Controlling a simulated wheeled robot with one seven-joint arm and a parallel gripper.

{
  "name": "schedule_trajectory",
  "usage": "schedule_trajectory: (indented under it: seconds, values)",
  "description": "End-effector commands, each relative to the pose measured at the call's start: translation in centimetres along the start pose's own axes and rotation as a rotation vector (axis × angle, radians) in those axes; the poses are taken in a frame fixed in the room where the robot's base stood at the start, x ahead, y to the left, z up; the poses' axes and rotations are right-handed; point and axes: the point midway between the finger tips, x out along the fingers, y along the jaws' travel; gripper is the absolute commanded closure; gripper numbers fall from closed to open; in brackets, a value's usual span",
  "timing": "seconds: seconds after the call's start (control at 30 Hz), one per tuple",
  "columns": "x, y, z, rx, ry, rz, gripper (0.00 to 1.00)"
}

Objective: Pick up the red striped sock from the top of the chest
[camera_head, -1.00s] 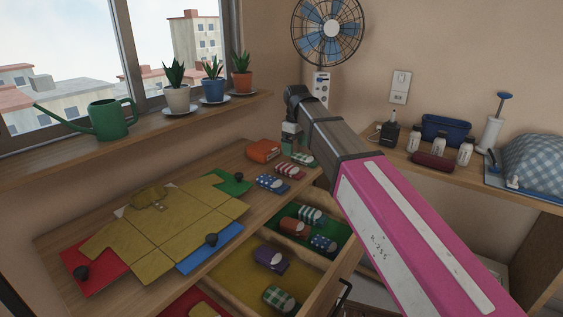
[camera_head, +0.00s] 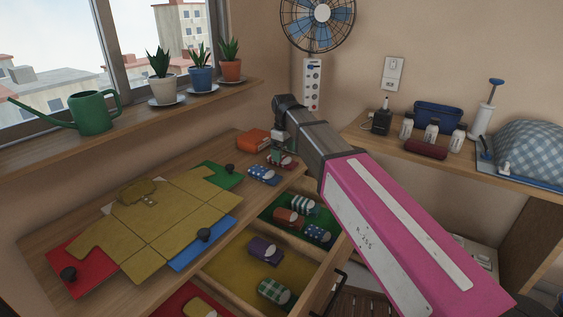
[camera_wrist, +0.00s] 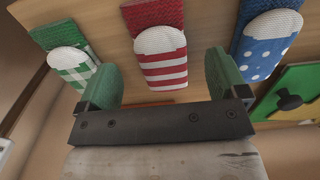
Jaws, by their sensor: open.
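The red striped sock (camera_wrist: 165,68) is rolled, with a white ribbed end, and lies on the wooden top of the chest (camera_head: 48,240). In the wrist view it sits between the two green finger pads of my open gripper (camera_wrist: 163,78), with room on both sides. In the head view my gripper (camera_head: 277,158) is low over the top's far right part and partly hides the red striped sock (camera_head: 288,163). A green checked sock (camera_wrist: 72,58) lies to its left in the wrist view, a blue dotted sock (camera_wrist: 266,38) to its right, close outside the right finger.
An orange folded item (camera_head: 252,141) lies behind. A yellow shirt (camera_head: 165,215) is spread on a coloured board nearer. An open drawer below holds several rolled socks, including a purple one (camera_head: 262,249). Potted plants stand on the windowsill (camera_head: 130,118).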

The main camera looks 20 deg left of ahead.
Motion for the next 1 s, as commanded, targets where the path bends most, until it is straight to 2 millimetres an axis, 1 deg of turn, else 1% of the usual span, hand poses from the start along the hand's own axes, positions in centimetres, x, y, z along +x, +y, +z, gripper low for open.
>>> schedule_trajectory:
  seconds: [0.1, 0.2, 0.3, 0.47, 0.5, 0.57, 0.6, 0.63, 0.67, 1.0]
  values:
    - [1.8, -0.1, 0.0, 0.000, -0.001, -0.001, 0.08]
    - [2.8, -0.1, -0.1, 0.000, -0.001, 0.000, 0.08]
    - [3.3, -0.1, -0.1, 0.000, 0.000, 0.000, 0.08]
    - [3.3, -0.1, -0.1, 0.000, 0.001, 0.000, 0.08]
    - [3.3, -0.1, -0.1, 0.000, 0.000, 0.000, 0.12]
    - [3.3, -0.1, -0.1, 0.000, 0.000, 0.000, 0.31]
    - [3.3, -0.1, -0.1, 0.000, 0.000, 0.000, 0.44]
    - [3.3, -0.1, -0.1, 0.000, 0.000, 0.000, 0.54]
    - [3.3, -0.1, -0.1, 0.000, 0.000, 0.000, 0.61]
    - [3.2, -0.1, -0.1, 0.000, 0.000, 0.000, 0.61]
